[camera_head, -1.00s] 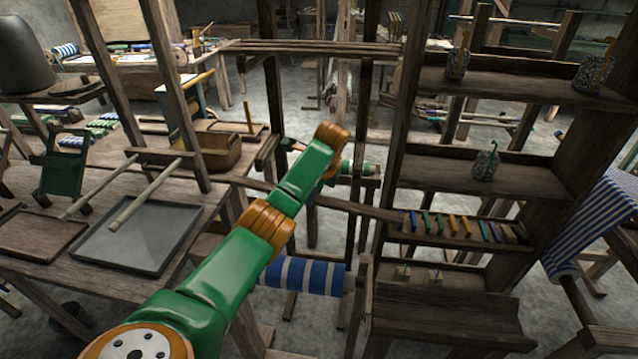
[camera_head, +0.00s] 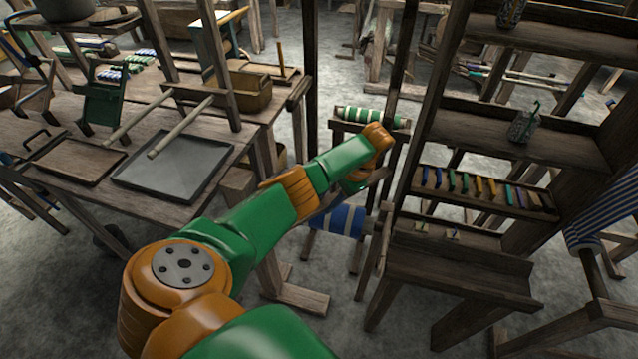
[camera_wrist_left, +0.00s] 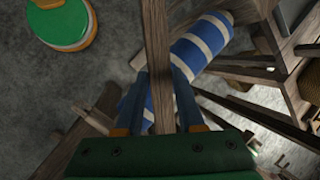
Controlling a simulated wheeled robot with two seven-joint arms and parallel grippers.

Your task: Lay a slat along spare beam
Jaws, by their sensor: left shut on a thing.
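My left arm reaches across the middle of the head view, and its hand (camera_head: 358,182) hangs at the far end, mostly hidden by the wrist. In the left wrist view my left gripper (camera_wrist_left: 158,74) is shut on a brown wooden slat (camera_wrist_left: 157,30), which runs up the picture between the fingers. I cannot make the slat out clearly in the head view. A blue-and-white striped roll (camera_head: 337,220) lies low below the hand, and shows behind the slat in the left wrist view (camera_wrist_left: 205,38). A green-and-white roll (camera_head: 362,115) sits on a stand behind. I cannot tell which is the spare beam. My right gripper is not in view.
A dark wooden shelf rack (camera_head: 470,245) with a row of coloured pieces (camera_head: 480,186) stands close right of the hand. A workbench with a grey tray (camera_head: 170,172) is at left. A blue striped cloth roll (camera_head: 592,215) is at far right. Grey floor shows between.

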